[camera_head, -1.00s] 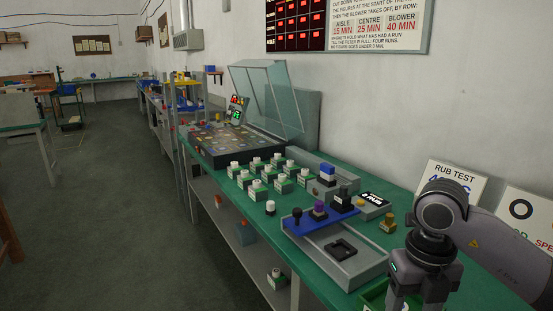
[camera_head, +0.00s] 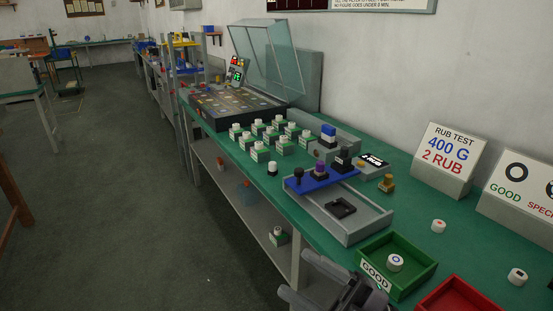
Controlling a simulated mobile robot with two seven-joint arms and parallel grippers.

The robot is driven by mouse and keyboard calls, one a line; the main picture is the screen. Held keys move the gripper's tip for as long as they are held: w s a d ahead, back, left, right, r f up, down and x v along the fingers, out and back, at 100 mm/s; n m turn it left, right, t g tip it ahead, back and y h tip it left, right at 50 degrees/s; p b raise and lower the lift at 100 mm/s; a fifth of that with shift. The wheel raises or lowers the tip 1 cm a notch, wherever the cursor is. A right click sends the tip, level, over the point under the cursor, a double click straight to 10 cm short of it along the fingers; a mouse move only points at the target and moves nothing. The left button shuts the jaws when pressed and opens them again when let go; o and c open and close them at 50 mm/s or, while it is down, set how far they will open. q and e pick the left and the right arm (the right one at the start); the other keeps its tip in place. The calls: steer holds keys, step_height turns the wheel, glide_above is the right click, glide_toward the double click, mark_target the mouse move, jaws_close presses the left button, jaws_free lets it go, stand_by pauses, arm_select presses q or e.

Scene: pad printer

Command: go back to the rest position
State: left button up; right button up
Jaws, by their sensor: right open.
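My right gripper (camera_head: 304,281) is low at the bottom of the head view, in front of the bench's near edge and left of the green tray (camera_head: 367,277). Its jaws are open with nothing seen between them. The rest of my right arm is cut off by the frame's lower edge. My left gripper is out of view.
The green "GOOD" tray holds a white round piece (camera_head: 396,262). A red tray (camera_head: 455,296) is beside it. A grey fixture (camera_head: 352,228) with a blue bar stands behind, and two loose white pieces (camera_head: 438,226) lie right. The aisle floor (camera_head: 130,220) on the left is clear.

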steer(key=d+f+m+t+h, duration=0.8)
steer(key=d+f+m+h, duration=0.3)
steer(key=f+m+h, duration=0.55)
steer(key=s+d+f+m+g+h, duration=0.1)
steer(key=s+d+f+m+g, duration=0.1)
steer(key=s+f, duration=0.3)
steer(key=s+d+f+m+g+h, duration=0.1)
steer(key=s+d+f+m+g, duration=0.1)
steer(key=f, duration=0.5)
steer(key=s+m+g, duration=0.1)
steer(key=s+g, duration=0.1)
steer(key=s, duration=0.1)
steer(key=shift+s+d+m, duration=0.25)
steer(key=shift+d+m, duration=0.1)
